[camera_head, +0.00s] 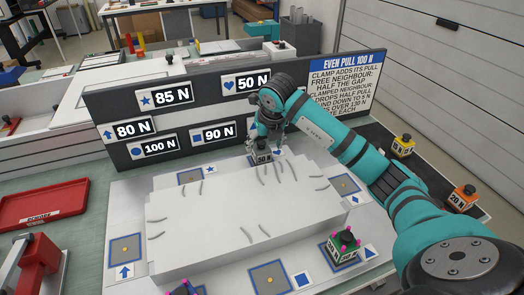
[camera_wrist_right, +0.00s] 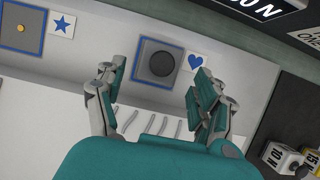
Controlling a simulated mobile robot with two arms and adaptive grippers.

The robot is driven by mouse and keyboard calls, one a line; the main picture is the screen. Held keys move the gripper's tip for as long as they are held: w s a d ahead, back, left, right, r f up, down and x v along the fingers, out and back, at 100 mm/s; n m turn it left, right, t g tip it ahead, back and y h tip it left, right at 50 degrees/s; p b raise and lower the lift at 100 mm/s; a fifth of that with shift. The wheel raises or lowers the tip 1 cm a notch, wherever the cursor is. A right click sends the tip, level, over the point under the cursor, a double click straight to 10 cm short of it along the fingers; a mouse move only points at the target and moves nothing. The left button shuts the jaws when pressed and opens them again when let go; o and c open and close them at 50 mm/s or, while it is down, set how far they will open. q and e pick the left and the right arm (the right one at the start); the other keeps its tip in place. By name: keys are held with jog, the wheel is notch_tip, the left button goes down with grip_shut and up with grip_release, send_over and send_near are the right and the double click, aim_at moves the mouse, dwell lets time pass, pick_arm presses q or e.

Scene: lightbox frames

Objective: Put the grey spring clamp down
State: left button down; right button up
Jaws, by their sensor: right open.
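The grey spring clamp (camera_head: 264,158), marked 50 N, stands at the back edge of the white stepped panel, beneath the board. In the right wrist view it is a dark grey square block with a round black knob (camera_wrist_right: 161,64), on the blue-bordered pad beside the heart tile (camera_wrist_right: 195,62). My right gripper (camera_head: 268,138) is directly above it. In the wrist view my right gripper (camera_wrist_right: 155,84) is open, its fingers apart on either side of the clamp with visible gaps. My left gripper is not in view.
A green clamp with pink knobs (camera_head: 343,246) stands at the front right. Yellow (camera_head: 402,144) and orange (camera_head: 464,198) blocks sit on the dark strip at right. The board (camera_head: 210,112) with force labels rises close behind. The circle-free front-left arrow pad (camera_head: 126,250) is empty.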

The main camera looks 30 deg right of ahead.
jog(key=v, duration=0.6)
jog(key=shift+r, duration=0.3)
